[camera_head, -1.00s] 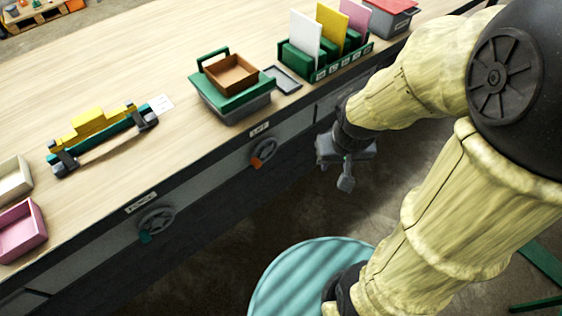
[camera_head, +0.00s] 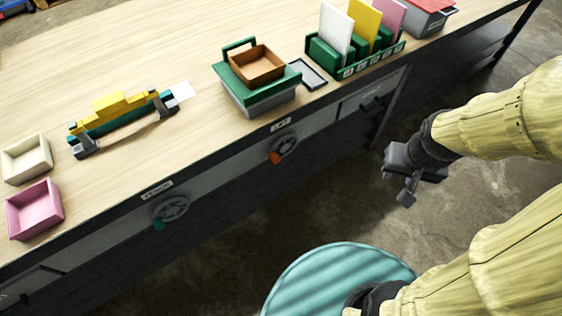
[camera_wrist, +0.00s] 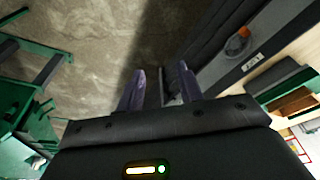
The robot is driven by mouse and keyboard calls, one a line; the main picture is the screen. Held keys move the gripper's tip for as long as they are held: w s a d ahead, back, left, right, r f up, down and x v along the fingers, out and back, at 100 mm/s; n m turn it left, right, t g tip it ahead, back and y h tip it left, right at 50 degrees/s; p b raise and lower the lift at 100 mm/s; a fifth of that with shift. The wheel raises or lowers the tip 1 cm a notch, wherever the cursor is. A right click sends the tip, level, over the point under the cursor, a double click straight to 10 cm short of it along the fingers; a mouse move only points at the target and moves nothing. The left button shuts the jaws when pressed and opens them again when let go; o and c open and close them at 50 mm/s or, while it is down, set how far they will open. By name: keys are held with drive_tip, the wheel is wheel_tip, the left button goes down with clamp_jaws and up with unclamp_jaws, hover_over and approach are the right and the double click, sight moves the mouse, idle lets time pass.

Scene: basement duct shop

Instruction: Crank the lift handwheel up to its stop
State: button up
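The lift handwheel (camera_head: 284,147) is a dark spoked wheel with an orange handle at its lower left. It is on the bench front under a label that seems to read LIFT. In the wrist view the handwheel (camera_wrist: 236,48) is at the upper right, with its orange handle (camera_wrist: 243,32) visible. My gripper (camera_head: 397,188) hangs in front of the bench, to the right of the wheel and clear of it. In the wrist view my gripper (camera_wrist: 163,88) has its two fingers apart with nothing between them.
A second handwheel (camera_head: 171,209) with a teal handle is further left. The benchtop (camera_head: 200,50) holds a green-topped stand (camera_head: 230,82) with a brown box (camera_head: 257,64), and a green rack (camera_head: 345,68). A teal ribbed round surface (camera_head: 335,285) is below. Floor is open around my gripper.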

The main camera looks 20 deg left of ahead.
drive_tip(key=o, duration=0.3)
drive_tip(key=shift+f, duration=0.1)
drive_tip(key=shift+o, duration=0.2)
drive_tip(key=w+a+f+n+t+y+b, duration=0.1)
drive_tip(key=w+a+f+n+b, duration=0.2)
drive_tip(key=f, duration=0.4)
drive_tip(key=w+a+f+n+t+y+b, duration=0.1)
drive_tip(key=w+f+b, duration=0.2)
drive_tip(key=f+b, duration=0.35)
drive_tip(key=w+a+f+n+t+b, duration=0.1)
drive_tip(key=w+f+n+b, duration=0.15)
drive_tip(key=f, duration=0.55)
drive_tip(key=a+f+n+t+y+b, duration=0.1)
drive_tip(key=a+f+t+y+b, duration=0.5)
drive_tip(key=a+f+y+b, duration=0.5)
drive_tip(key=a+f+b, duration=0.3)
drive_tip(key=f+b, duration=0.2)
drive_tip(key=f, duration=0.1)
drive_tip(key=shift+s+a+f+y+b, duration=0.15)
drive_tip(key=shift+a+f+y+b, duration=0.15)
drive_tip(key=shift+a+f+b, duration=0.1)
drive_tip(key=shift+n, duration=0.35)
